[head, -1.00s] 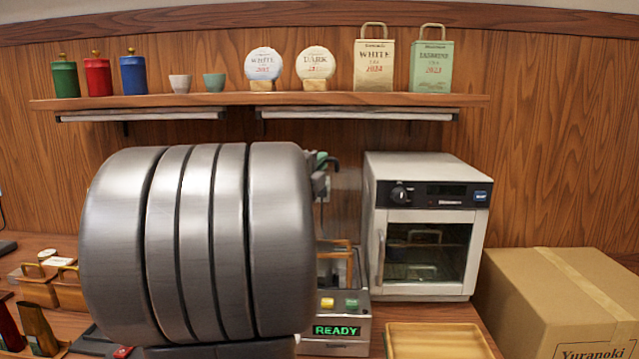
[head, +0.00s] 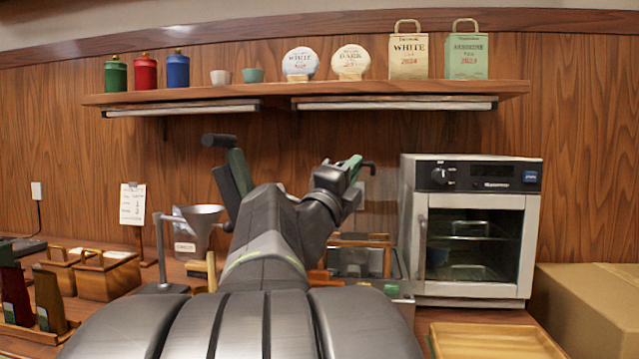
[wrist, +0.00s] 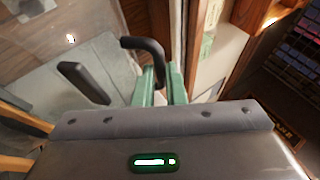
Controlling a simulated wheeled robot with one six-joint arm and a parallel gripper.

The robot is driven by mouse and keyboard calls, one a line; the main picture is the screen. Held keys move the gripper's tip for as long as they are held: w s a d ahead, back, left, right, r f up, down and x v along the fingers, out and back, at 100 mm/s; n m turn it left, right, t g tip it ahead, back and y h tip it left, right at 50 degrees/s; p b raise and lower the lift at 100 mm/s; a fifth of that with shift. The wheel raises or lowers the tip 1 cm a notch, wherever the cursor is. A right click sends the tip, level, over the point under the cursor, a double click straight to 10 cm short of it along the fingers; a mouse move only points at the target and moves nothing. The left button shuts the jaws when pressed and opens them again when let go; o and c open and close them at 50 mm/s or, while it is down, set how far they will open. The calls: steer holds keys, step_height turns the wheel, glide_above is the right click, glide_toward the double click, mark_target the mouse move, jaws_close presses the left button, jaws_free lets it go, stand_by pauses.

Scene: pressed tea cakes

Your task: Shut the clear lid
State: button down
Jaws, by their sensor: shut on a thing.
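My gripper (head: 352,166) is raised over the back of the counter, left of the white oven. In the wrist view its green fingers (wrist: 163,88) are closed around the lower end of a bent black handle (wrist: 148,48). The handle's hooked end also shows in the head view (head: 369,167). A see-through pane, seemingly the clear lid (wrist: 50,52), spans the left of the wrist view with a bright glint. Its edges and angle are hard to make out. A metal machine (head: 398,291) with a wooden frame stands below, mostly hidden by my arm.
The white oven (head: 412,250) stands close on the right, with a wooden tray (head: 490,342) in front and a cardboard box (head: 590,300) beyond. A wall shelf (head: 300,97) holds tins, cups and bags above. A funnel stand (head: 160,250) and wooden boxes (head: 108,278) are left.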

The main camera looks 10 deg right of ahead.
steer(key=shift+s+a+f+b, duration=0.3)
steer(key=shift+s+f+b, duration=0.55)
steer(key=shift+b, duration=0.05)
steer(key=c, duration=1.8)
jaws_free()
steer(key=shift+o, duration=0.2)
steer(key=shift+f, duration=0.1)
